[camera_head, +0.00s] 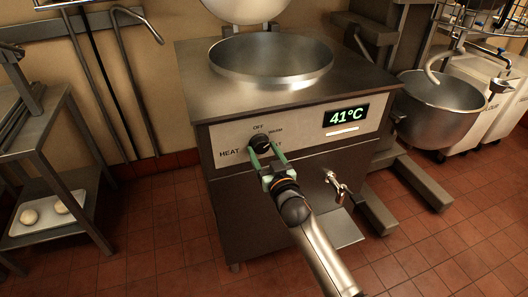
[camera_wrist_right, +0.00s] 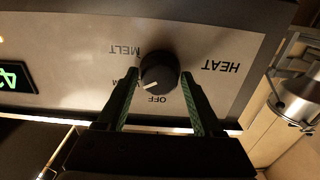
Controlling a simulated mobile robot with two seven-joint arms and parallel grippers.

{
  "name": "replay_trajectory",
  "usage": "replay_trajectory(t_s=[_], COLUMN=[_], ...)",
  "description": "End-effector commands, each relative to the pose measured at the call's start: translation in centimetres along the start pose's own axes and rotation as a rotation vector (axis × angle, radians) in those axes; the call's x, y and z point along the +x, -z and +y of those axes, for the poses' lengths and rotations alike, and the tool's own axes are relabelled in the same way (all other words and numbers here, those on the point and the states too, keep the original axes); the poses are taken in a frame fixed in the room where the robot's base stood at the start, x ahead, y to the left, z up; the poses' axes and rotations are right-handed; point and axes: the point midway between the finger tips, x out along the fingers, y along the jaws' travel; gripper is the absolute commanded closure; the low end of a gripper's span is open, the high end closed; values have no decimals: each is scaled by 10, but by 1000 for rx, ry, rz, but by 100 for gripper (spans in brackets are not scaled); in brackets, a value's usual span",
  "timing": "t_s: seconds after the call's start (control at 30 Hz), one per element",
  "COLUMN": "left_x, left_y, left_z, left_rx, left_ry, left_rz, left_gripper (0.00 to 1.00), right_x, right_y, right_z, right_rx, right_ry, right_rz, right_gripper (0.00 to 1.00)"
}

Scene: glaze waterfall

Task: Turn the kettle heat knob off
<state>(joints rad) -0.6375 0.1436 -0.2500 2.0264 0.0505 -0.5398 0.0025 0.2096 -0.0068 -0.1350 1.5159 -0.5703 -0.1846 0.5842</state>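The heat knob (camera_head: 259,142) is a round black dial on the kettle's (camera_head: 195,77) front panel, left of a green 41°C display (camera_head: 346,115). In the right wrist view, the knob (camera_wrist_right: 159,72) appears upside down with its white pointer mark low and to the left, near OFF and towards the partly covered WARM label. My right gripper (camera_head: 265,153) is at the knob. Its green-lined fingers are apart, one on each side of the knob, in the wrist view (camera_wrist_right: 160,76). Whether they touch it is unclear. My left gripper is not in view.
A drain tap (camera_head: 338,185) sticks out low on the kettle front. A mixer bowl (camera_head: 445,108) stands at the right. A metal rack with a tray (camera_head: 70,212) of dough balls stands at the left. The tiled floor in front is partly clear.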

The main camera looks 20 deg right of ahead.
Motion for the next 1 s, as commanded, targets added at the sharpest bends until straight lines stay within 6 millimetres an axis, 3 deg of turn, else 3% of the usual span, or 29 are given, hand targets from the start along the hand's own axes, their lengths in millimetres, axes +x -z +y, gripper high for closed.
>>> replay_trajectory(t_s=[0.07,0.53,1.0], left_x=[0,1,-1], left_y=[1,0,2], left_z=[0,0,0], left_rx=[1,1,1], left_ry=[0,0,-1], left_rz=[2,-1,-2], left_gripper=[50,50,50], right_x=[0,0,0], right_y=[0,0,0], right_z=[0,0,0], right_rx=[0,0,-126], right_ry=[0,0,0], right_rz=[0,0,0], right_gripper=[42,95,95])
